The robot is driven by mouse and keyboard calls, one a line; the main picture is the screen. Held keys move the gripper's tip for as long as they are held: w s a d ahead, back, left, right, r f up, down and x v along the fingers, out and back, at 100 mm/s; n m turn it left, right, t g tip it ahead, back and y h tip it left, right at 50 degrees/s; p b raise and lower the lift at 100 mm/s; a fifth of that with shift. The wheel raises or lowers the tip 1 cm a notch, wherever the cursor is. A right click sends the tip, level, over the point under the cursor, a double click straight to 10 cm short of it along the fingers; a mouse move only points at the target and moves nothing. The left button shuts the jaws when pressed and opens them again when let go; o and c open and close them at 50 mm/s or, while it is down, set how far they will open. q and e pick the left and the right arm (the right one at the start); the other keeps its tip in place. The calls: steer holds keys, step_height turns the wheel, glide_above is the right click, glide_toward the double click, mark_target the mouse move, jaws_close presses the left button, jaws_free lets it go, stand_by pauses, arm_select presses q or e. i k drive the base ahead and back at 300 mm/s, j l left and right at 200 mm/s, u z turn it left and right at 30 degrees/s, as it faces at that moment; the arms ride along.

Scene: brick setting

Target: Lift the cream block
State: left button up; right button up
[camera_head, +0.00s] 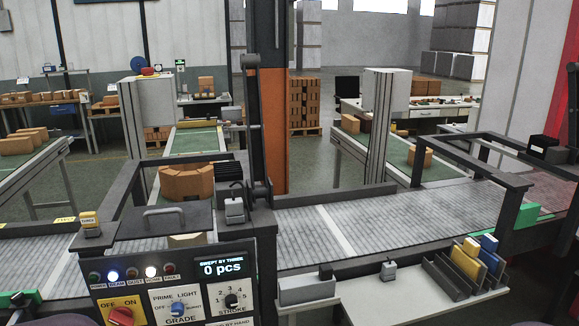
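A cream block (187,240) shows partly on the conveyor behind the control panel, below a dark lid with a handle. Its upper side is hidden by the lid and its lower part by the panel. Neither of my grippers can be made out in the head view, and nothing is seen touching the cream block.
The control panel (175,290), reading 0 pcs, stands at front left. A dark upright post (254,130) rises beside it. The grey conveyor belt (390,222) is mostly clear. Brown curved bricks (187,182) sit behind the lid.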

mark_target(200, 238)
steer(key=k+j+u, duration=0.25)
steer(key=k, duration=0.2)
steer(key=k+j+u, duration=0.3)
steer(key=i+j+z, duration=0.25)
steer(key=i+j, duration=0.2)
steer(key=j, duration=0.2)
steer(key=i+j+z, duration=0.15)
steer(key=j, duration=0.2)
steer(key=i+j+z, duration=0.1)
steer(key=i+j, duration=0.15)
steer(key=j, duration=0.15)
steer(key=k+l+u, duration=0.15)
steer(key=l, duration=0.3)
steer(key=l+u, duration=0.15)
steer(key=l, duration=0.3)
steer(key=k+l+u, duration=0.1)
steer(key=l, duration=0.35)
steer(key=k+l+u, duration=0.15)
steer(key=l, duration=0.25)
steer(key=k+l+u, duration=0.15)
steer(key=l, duration=0.25)
steer(key=k+l+u, duration=0.15)
steer(key=l, duration=0.25)
steer(key=k+l+u, duration=0.15)
steer(key=k+l, duration=0.15)
steer(key=i+j+z, duration=0.25)
steer(key=i+j, duration=0.4)
steer(key=i, duration=0.2)
steer(key=i+j+z, duration=0.25)
steer(key=i+j, duration=0.5)
